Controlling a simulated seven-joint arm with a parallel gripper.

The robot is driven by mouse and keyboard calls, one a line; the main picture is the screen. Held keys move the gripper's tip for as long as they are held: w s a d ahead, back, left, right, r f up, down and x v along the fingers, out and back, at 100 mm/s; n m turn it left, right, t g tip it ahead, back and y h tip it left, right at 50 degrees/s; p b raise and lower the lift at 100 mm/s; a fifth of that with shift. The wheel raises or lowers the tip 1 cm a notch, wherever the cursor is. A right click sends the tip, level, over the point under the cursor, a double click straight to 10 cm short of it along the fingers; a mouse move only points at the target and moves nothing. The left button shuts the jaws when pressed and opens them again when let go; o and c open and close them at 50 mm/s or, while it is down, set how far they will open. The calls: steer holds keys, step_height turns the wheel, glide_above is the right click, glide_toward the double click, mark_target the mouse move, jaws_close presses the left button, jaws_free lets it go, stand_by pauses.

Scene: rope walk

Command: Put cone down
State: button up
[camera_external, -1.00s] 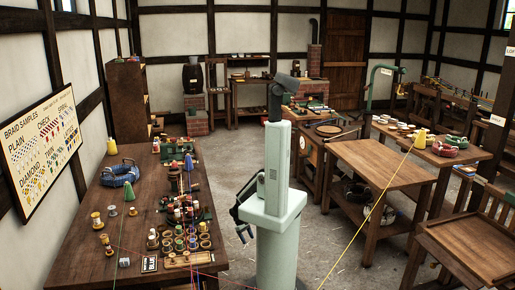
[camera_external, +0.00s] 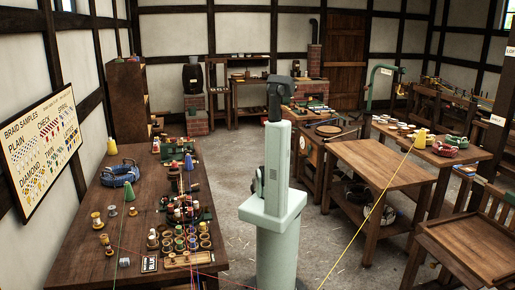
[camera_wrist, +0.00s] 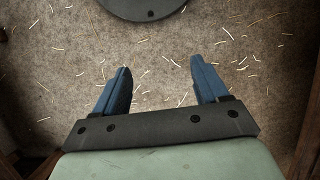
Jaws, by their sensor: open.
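A yellow cone (camera_external: 420,139) stands on the right-hand table, with a yellow thread running from it down towards the front. Another yellow cone (camera_external: 112,146) stands at the back left of the long left table (camera_external: 88,232). In the external view my gripper cannot be made out, largely hidden by my own column.
The long left table is crowded with spools, pots and a blue ring-shaped thing (camera_external: 120,175). The middle table (camera_external: 382,164) has a mostly bare top. Threads cross the foreground. The floor (camera_wrist: 160,55) under my gripper has only scattered straw-like bits.

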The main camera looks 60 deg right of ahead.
steer(key=s+d+r+m+t+h, duration=0.1)
steer(key=s+d+r+m, duration=0.35)
steer(key=d, duration=0.65)
steer(key=s+d+r+m+t+h, duration=0.1)
steer(key=s+d+r, duration=0.5)
steer(key=d, duration=0.6)
steer(key=s+d+r+m+h, duration=0.15)
steer(key=s+d+r, duration=0.3)
steer(key=s, duration=0.45)
steer(key=s+d+r+m+g, duration=0.15)
steer(key=s+d+r, duration=0.3)
steer(key=s, duration=0.45)
steer(key=s+d+r+m+h, duration=0.1)
steer(key=s+d+r+m, duration=0.3)
steer(key=s, duration=0.6)
steer(key=m+g+y, duration=0.2)
steer(key=m+g, duration=0.9)
steer(key=g, duration=0.4)
glide_toward(421, 138)
step_height(421, 138, up, 3)
steer(key=w+d, duration=0.2)
steer(key=shift+r+m, duration=0.55)
steer(key=shift+m, duration=1)
steer(key=shift+g+h, duration=0.35)
steer(key=s, duration=1.4)
steer(key=shift+d, duration=0.1)
